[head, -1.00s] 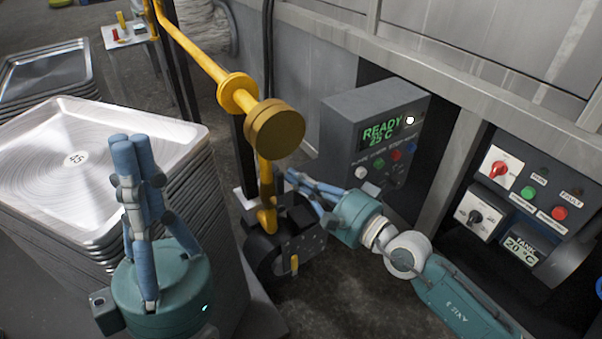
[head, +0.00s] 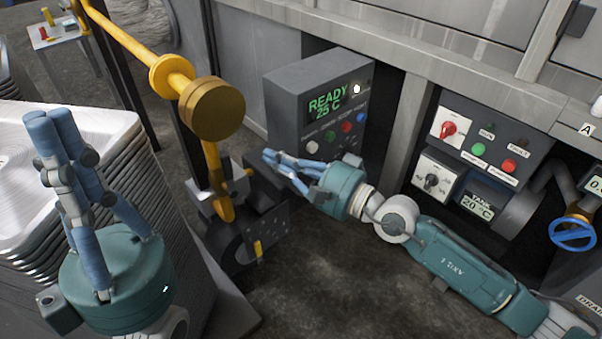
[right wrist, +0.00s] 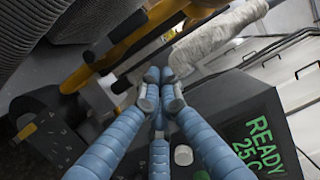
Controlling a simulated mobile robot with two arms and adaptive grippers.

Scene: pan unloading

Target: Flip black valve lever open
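I cannot make out a black valve lever for certain in either view. At the far right of the head view a blue handwheel (head: 572,234) sits on a yellow fitting, near a partly cut-off "DRAIN" label. My right gripper (head: 270,157) is in front of the grey control box, just right of the yellow pipe. Its fingers are drawn together with nothing between them, as the right wrist view (right wrist: 160,78) also shows. My left gripper (head: 55,118) points up at the left, in front of the stacked trays. Its fingers are together and empty.
A grey box (head: 285,88) reads "READY 25 C". A panel (head: 520,150) with knobs and buttons is to its right. Stacked metal trays (head: 110,118) stand at left. Open floor lies below my right arm.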

